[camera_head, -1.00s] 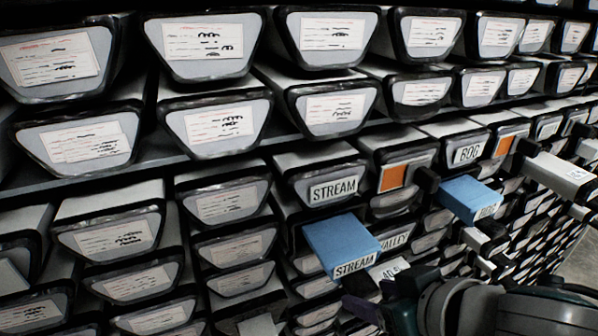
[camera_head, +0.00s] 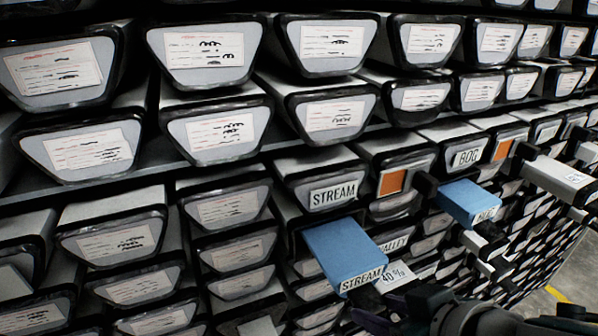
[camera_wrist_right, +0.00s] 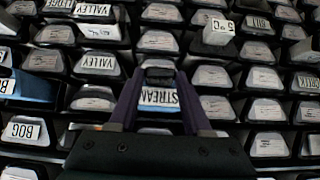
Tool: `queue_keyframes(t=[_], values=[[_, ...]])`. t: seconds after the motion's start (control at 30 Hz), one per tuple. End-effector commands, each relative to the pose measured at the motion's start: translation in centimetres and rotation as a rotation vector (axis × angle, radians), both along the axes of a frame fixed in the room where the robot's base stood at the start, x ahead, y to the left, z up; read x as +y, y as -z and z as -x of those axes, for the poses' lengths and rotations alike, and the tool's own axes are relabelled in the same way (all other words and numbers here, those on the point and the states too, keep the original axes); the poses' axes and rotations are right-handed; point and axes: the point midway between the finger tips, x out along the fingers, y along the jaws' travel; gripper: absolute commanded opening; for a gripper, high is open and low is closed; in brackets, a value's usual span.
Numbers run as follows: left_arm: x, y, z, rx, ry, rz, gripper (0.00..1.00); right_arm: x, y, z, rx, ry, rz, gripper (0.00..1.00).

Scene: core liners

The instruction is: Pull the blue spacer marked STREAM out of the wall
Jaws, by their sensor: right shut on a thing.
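The blue spacer marked STREAM (camera_head: 342,248) sticks out of the wall below a tray that also carries a STREAM label (camera_head: 333,194). Its front end tilts down toward me. My right gripper (camera_head: 374,304) is at this front end, low in the head view, and its fingers are dark and partly hidden. In the right wrist view the two fingers of the right gripper (camera_wrist_right: 160,100) lie on either side of an upside-down STREAM label (camera_wrist_right: 158,97), shut on the spacer. A strip of blue shows below that label. My left gripper is in neither view.
A second blue spacer (camera_head: 468,202) sticks out further right, under a BOG label (camera_head: 467,157). A grey piece (camera_head: 558,179) juts out at the right. Rows of trays fill the wall.

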Motion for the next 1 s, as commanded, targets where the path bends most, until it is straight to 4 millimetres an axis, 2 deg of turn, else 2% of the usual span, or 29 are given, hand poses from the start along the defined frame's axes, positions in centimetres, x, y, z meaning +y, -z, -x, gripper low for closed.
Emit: queue_keyframes(t=[0.33, 1.0], values=[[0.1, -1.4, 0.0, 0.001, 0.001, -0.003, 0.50, -1.3, -0.1, 3.4, 0.004, 0.001, 0.002, 0.00], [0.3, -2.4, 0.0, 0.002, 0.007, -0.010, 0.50, -3.5, 0.1, 9.7, 0.004, 0.001, 0.000, 0.00]])
